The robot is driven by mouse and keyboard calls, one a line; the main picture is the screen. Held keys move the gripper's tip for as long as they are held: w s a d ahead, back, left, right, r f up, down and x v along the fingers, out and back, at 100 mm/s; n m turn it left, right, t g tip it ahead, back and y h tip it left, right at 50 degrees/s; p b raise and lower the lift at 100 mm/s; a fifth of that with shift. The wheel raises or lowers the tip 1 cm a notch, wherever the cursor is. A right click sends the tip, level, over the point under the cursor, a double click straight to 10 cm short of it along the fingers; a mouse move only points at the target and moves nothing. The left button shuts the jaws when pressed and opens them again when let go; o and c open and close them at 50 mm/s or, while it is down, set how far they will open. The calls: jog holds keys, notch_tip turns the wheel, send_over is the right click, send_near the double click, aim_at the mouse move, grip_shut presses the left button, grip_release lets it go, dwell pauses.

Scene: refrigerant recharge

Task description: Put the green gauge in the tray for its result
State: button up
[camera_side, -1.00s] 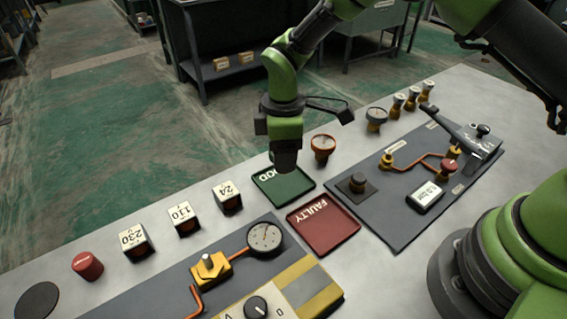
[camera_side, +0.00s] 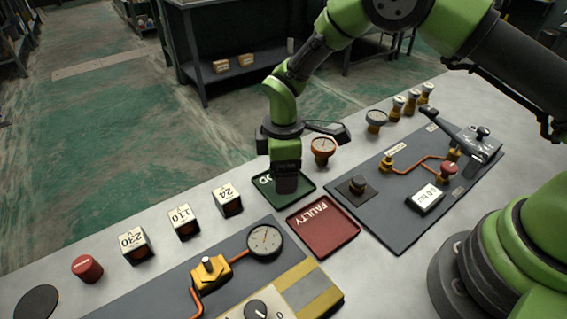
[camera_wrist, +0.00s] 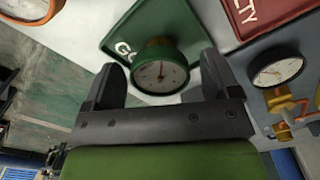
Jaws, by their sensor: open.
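The green gauge (camera_wrist: 160,72) shows in the wrist view, with its white dial facing the camera. It sits over the green tray (camera_wrist: 182,18), whose lettering starts with "GO". My gripper (camera_wrist: 160,85) is open, with one finger on each side of the gauge and a gap beside it. In the side view my gripper (camera_side: 287,190) is low over the green tray (camera_side: 305,187) and hides the gauge. The red tray (camera_side: 323,232), marked "FAULTY", lies just in front and to the right. Whether the gauge rests fully on the tray floor is hard to tell.
An orange gauge (camera_side: 322,149) stands behind the green tray, and a grey one (camera_side: 376,119) farther right. A panel with copper pipes (camera_side: 420,190) is on the right. A pipe panel with a dial gauge (camera_side: 265,240) is in front. Several marked blocks (camera_side: 184,222) stand left.

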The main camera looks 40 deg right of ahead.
notch_tip(320, 180, up, 12)
jog(key=shift+r, duration=0.25)
jog(key=s+d+r+m+t+y, duration=0.1)
jog(key=s+d+r+m, duration=0.1)
jog(key=r, duration=0.3)
jog(key=s+d+r+m+t, duration=0.1)
jog(key=s+d+r+m, duration=0.1)
jog(key=r, duration=0.2)
jog(key=s+d+r+m+t, duration=0.2)
jog(key=s+m, duration=0.4)
jog(key=s, duration=0.3)
jog(key=s+d+r+m+t+y, duration=0.1)
jog(key=s+d+r+m+t, duration=0.2)
jog(key=s, duration=0.6)
jog(key=r+m, duration=0.2)
jog(key=m, duration=0.1)
jog(key=shift+d, duration=0.15)
jog(key=shift+s, duration=0.1)
